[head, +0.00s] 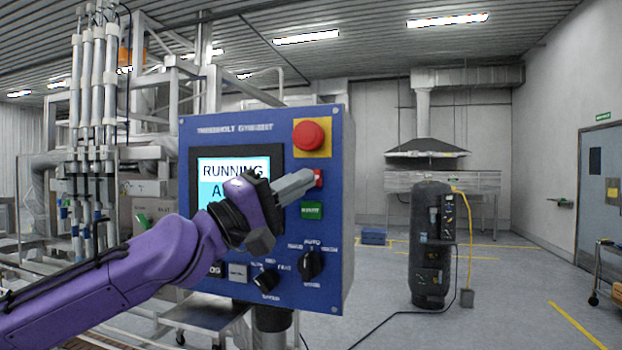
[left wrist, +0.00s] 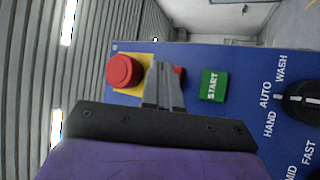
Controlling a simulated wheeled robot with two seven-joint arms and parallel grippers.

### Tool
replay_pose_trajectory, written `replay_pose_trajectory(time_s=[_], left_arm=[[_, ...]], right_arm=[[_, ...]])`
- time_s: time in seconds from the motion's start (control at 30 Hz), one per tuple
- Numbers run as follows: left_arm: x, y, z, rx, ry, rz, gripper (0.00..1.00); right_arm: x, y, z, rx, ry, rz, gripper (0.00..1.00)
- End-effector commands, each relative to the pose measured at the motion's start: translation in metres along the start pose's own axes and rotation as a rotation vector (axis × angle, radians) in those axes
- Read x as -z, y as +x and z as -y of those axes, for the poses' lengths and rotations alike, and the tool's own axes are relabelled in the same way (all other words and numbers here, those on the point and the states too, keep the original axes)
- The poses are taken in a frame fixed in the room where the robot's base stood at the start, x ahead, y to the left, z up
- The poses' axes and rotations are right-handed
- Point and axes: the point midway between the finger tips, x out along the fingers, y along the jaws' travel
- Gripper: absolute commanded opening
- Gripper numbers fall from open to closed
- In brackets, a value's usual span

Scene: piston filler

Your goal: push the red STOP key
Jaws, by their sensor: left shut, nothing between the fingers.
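The red STOP key (head: 319,178) is on the right part of the blue control panel (head: 190,150), between the emergency-stop button and the green START key. My left gripper (head: 308,177) is shut and empty, its fingertips right at the STOP key and covering most of it. In the left wrist view the fingertips (left wrist: 165,68) overlap the key, and only a red sliver of the STOP key (left wrist: 179,72) shows beside them. I cannot tell whether the tips touch it. The screen (head: 215,170) reads RUNNING, its lower part hidden by my gripper. My right gripper is out of view.
The round red emergency-stop button (head: 308,135) on its yellow plate is just above the STOP key. The green START key (head: 312,211) is just below. Black rotary knobs (head: 311,264) stick out lower down. A dark cylindrical tank (head: 430,250) stands on open floor to the right.

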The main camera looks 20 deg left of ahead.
Motion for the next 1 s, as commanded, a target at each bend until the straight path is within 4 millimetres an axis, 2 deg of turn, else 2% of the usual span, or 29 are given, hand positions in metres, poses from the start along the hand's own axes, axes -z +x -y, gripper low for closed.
replay_pose_trajectory(time_s=[1.0], left_arm=[[0.0054,0.0075,0.0057,0.0,0.0,0.0,0.0]], right_arm=[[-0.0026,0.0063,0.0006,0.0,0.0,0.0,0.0]])
